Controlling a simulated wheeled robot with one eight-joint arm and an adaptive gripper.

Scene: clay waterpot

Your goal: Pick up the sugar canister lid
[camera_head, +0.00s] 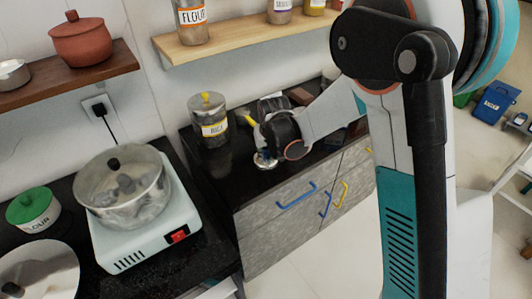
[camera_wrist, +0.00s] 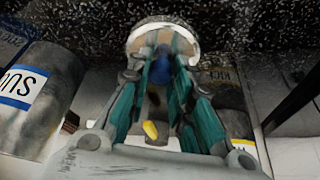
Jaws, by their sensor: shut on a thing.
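The sugar canister lid (camera_wrist: 137,38), round with a pale rim and a blue knob (camera_wrist: 161,66), is at the top middle of the wrist view. My gripper (camera_wrist: 162,80) has its teal fingers shut on the knob. In the head view, my gripper (camera_head: 267,152) is low at the front edge of the black counter, with the lid (camera_head: 264,162) below it. I cannot tell whether the lid touches the counter. The sugar canister (camera_wrist: 50,110), grey with a blue-edged label reading "SU", is at the left of the wrist view.
A rice canister (camera_head: 207,112) with a yellow-knobbed lid stands to the left on the black counter (camera_head: 217,170). A pot (camera_head: 122,190) sits on a white cooker (camera_head: 150,235) further left. A wooden shelf (camera_head: 235,38) hangs above. Drawers with blue and yellow handles are below.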

